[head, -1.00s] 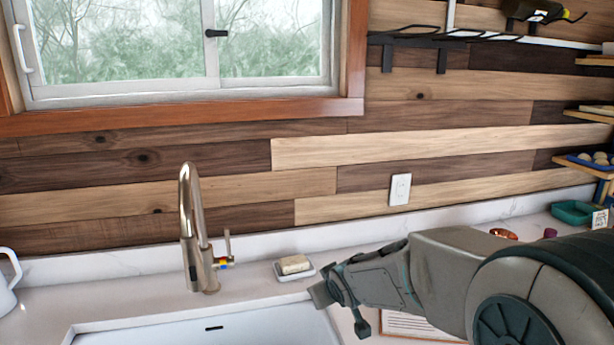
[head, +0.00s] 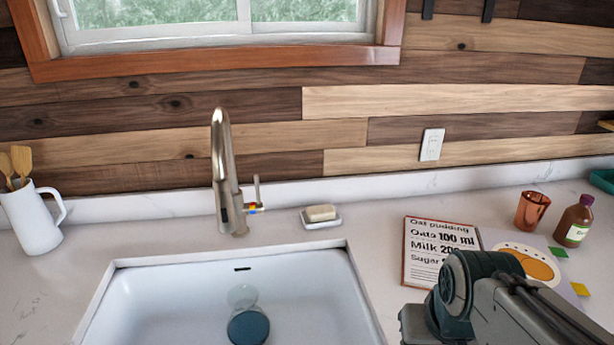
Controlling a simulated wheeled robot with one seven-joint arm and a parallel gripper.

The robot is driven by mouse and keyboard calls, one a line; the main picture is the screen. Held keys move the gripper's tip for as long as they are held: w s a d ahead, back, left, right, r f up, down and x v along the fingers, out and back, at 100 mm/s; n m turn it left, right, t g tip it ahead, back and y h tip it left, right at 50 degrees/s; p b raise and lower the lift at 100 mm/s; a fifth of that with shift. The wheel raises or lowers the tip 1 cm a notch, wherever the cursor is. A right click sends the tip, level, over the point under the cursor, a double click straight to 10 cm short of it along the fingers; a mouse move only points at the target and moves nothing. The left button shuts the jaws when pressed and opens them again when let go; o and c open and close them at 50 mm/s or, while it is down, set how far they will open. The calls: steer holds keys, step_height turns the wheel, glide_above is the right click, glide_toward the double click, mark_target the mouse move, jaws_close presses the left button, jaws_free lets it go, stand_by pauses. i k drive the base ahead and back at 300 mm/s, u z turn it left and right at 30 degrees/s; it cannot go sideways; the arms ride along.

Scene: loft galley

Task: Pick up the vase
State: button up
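No thing in the head view can be clearly told as the vase. A white pitcher-like vessel with a handle (head: 33,218) stands upright on the counter at the far left, with wooden utensils in it. A clear, round glass-like thing with a dark blue disc (head: 248,328) lies in the sink; its exact shape is hard to tell. Part of my arm shows at the lower right, over the counter and in front of the recipe page. My gripper's fingers do not show, and nothing held is visible.
The white sink (head: 330,290) is at the lower middle, with a tall faucet (head: 222,165) behind it. A soap dish (head: 321,222) sits right of the faucet. An open recipe book (head: 440,240), a copper cup (head: 532,210) and a brown bottle (head: 574,222) stand at the right.

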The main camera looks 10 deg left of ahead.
mark_target(248, 324)
steer(key=z, duration=0.15)
steer(key=k, duration=1.55)
steer(key=u, duration=1)
steer(key=i, duration=1.5)
